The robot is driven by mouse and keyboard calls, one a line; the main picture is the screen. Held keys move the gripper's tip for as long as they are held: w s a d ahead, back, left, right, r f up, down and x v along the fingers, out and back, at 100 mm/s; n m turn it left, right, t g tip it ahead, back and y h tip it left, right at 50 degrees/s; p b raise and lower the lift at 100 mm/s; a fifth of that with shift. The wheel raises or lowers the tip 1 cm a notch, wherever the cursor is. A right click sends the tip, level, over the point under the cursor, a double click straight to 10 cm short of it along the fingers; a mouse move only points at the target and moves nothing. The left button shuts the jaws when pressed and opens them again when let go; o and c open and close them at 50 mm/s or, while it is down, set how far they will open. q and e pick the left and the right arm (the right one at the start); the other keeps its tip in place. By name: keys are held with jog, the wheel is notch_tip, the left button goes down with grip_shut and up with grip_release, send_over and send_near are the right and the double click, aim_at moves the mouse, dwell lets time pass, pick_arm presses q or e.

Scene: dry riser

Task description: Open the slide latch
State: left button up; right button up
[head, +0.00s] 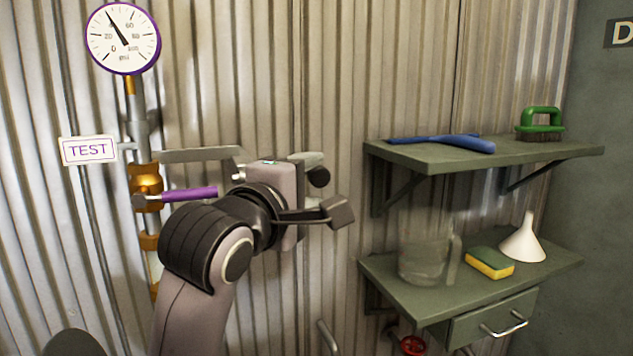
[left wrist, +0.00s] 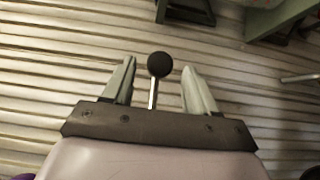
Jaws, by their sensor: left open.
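My left gripper (head: 308,165) is in front of the corrugated wall, its jaws facing the wall and seen from behind. A black ball knob (head: 318,177) shows beside that finger. In the left wrist view the knob (left wrist: 159,65) stands on a thin metal stem between the two spread fingers (left wrist: 158,85), with gaps on both sides. The gripper is open and not closed on it. The latch's body is hidden, so its slide position cannot be told. My right gripper is not in view.
A gauge (head: 124,39), a TEST sign (head: 88,150) and a purple-handled valve (head: 190,194) are at left. At right, shelves (head: 440,153) hold a blue tool, green brush (head: 541,123), clear jug (head: 424,258), sponge (head: 489,263) and funnel (head: 523,240).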

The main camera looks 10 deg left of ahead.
pick_arm(q)
jog(key=shift+s+a, duration=0.2)
jog(key=shift+s, duration=0.65)
jog(key=shift+s+a, duration=0.15)
jog(key=shift+s, duration=0.7)
jog(key=a+f+m+g, duration=0.1)
jog(key=f+m, duration=0.2)
jog(key=f, duration=0.7)
jog(key=a+f+m+g+y, duration=0.1)
jog(key=f+m+g, duration=0.15)
jog(key=f, duration=0.85)
jog(key=a+f+m, duration=0.1)
jog(key=f+m, duration=0.3)
jog(key=f, duration=0.6)
jog(key=s+a+f+m+g, duration=0.1)
jog(key=s+f+m, duration=0.3)
jog(key=s+f, duration=0.6)
jog(key=s+a+f+m+g, duration=0.2)
jog(key=s+a+f+m, duration=0.1)
jog(key=s+f, duration=0.7)
notch_tip(320, 180, down, 2)
jog(key=shift+f+m, duration=0.2)
jog(key=shift+m, duration=0.65)
jog(key=shift+g, duration=0.25)
